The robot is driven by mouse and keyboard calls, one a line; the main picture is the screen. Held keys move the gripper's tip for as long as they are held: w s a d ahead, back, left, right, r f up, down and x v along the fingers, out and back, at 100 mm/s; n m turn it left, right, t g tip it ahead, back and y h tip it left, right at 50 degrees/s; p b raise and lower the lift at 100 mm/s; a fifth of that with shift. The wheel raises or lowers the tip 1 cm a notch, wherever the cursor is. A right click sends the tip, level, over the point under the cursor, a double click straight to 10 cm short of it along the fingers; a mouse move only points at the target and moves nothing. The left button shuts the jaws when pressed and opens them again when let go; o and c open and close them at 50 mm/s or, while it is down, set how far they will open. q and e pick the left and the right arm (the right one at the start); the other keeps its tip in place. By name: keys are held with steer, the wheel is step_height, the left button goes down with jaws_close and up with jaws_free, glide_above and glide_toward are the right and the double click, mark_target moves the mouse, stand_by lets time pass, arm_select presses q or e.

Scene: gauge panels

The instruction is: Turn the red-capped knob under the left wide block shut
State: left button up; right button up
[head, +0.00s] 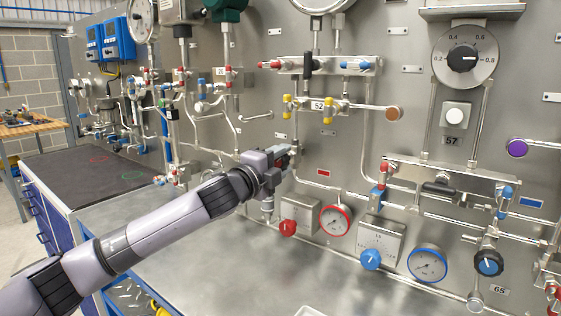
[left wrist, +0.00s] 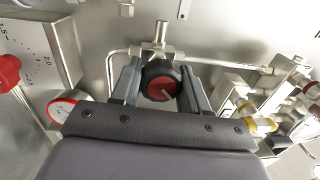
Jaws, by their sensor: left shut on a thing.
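The red-capped knob (left wrist: 163,86) is black around its rim, with a pale line on its red face pointing to the lower right in the left wrist view. My left gripper (left wrist: 160,88) is shut on it, one finger on each side. In the head view my left gripper (head: 290,154) is at the panel, and the knob is hidden there by the gripper. Above it in the head view are a wide block with yellow fittings (head: 320,106) and label 52, and a higher wide block with red and blue ends (head: 345,65). My right gripper is not in view.
Below and right of my gripper are a small box with a red knob (head: 288,227), a red-rimmed gauge (head: 336,220), a box with a blue knob (head: 371,259) and a blue-rimmed gauge (head: 427,262). Pipes run close around the gripper. The steel bench top (head: 215,265) below is largely clear.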

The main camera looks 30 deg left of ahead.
arm_select(q)
steer(key=m, duration=0.5)
steer(key=shift+f+h, duration=0.15)
steer(key=shift+h, duration=0.25)
steer(key=shift+f+m, duration=0.1)
steer(key=shift+m, duration=1.9)
steer(key=o, duration=1)
steer(key=shift+o, duration=0.2)
steer(key=shift+s, duration=0.1)
